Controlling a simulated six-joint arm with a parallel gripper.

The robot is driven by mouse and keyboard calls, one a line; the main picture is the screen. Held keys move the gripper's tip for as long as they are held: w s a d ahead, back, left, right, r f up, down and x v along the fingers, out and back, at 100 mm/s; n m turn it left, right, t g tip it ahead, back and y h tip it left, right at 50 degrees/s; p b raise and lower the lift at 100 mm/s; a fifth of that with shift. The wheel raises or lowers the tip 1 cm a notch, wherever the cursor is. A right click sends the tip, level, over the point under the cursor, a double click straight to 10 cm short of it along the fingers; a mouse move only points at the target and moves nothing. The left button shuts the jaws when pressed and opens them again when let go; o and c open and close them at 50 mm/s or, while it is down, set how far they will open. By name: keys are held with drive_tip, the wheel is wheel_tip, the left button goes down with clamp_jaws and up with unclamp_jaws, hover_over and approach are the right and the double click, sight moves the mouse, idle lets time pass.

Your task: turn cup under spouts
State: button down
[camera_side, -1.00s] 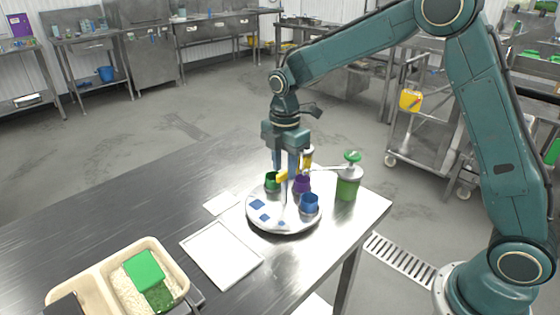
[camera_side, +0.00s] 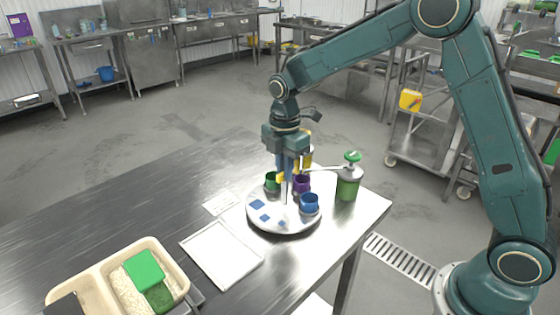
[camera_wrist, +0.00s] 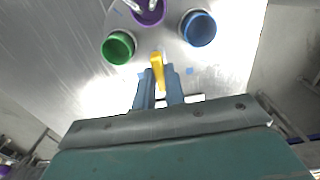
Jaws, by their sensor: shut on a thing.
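A round grey turntable (camera_side: 254,220) with blue square marks stands on the steel table. A green cup (camera_side: 271,182), a purple cup (camera_side: 302,184) and a blue cup (camera_side: 309,204) stand on it. My gripper (camera_side: 286,174) points down over its middle, shut on a yellow handle (camera_wrist: 157,68). In the wrist view the green cup (camera_wrist: 118,47) is left of the handle, the blue cup (camera_wrist: 198,28) right, and the purple cup (camera_wrist: 150,14) beyond it. Pale spouts (camera_wrist: 135,5) overlap the purple cup there. In the side view, a green pump bottle (camera_side: 348,184) reaches its spout towards that cup.
A yellow pump bottle (camera_side: 308,158) stands behind my gripper, partly hidden. A white tray (camera_side: 222,254) and a small pale card (camera_side: 219,204) lie left of the turntable. A cream container (camera_side: 104,275) with rice and a green block (camera_side: 144,268) is at front left.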

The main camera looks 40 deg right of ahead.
drive_tip(key=shift+n, duration=3.6)
drive_tip(key=shift+r+n, duration=0.1)
drive_tip(key=shift+n, duration=3.4)
drive_tip(key=c, duration=1.5)
unclamp_jaws()
drive_tip(key=shift+o, duration=0.2)
wheel_tip(320, 180, up, 14)
